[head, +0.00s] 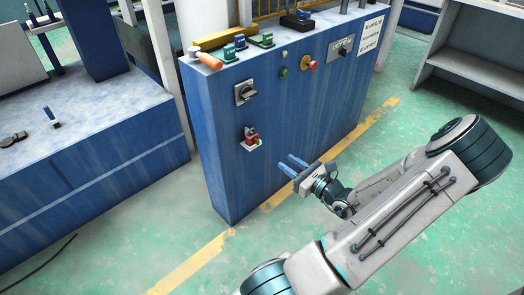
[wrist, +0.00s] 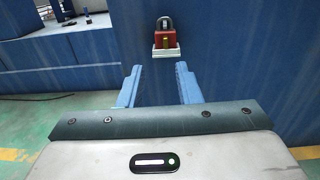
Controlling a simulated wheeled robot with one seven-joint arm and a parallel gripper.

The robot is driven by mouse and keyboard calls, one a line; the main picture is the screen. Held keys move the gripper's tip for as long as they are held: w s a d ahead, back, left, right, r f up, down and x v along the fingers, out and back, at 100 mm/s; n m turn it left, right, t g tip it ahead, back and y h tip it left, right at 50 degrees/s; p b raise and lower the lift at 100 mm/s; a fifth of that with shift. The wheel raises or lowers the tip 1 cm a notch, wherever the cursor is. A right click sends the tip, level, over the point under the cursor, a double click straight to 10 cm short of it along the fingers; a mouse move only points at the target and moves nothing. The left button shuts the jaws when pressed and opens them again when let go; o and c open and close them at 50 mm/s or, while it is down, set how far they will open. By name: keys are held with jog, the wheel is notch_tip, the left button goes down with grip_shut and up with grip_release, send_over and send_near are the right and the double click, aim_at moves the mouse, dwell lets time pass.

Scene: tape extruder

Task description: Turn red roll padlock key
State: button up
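A red padlock (head: 251,137) with a dark shackle is on the blue cabinet's left face, above a small white ledge (head: 252,147). In the wrist view the padlock (wrist: 165,38) is ahead and above the fingertips, with a yellowish strip on its front. The ledge (wrist: 165,53) is just under it. I cannot make out a separate key. My gripper (head: 288,165) is in front of the cabinet, lower and to the right of the padlock in the head view. In the wrist view its two blue fingers (wrist: 158,84) are spread apart with nothing between them.
The blue cabinet (head: 285,110) carries a black rotary switch (head: 245,93), a red button (head: 310,65) and a green button (head: 283,73). An orange-handled tool (head: 206,60) and several green items lie on top. A blue workbench (head: 90,150) stands left. Green floor is clear around my arm.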

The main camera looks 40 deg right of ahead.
jog(key=b, duration=0.5)
send_near(254, 137)
jog(key=w, duration=0.5)
jog(key=shift+w+a+f+m+h, duration=0.15)
jog(key=shift+w+a+m+h, duration=0.15)
jog(key=shift+w, duration=0.25)
grip_shut()
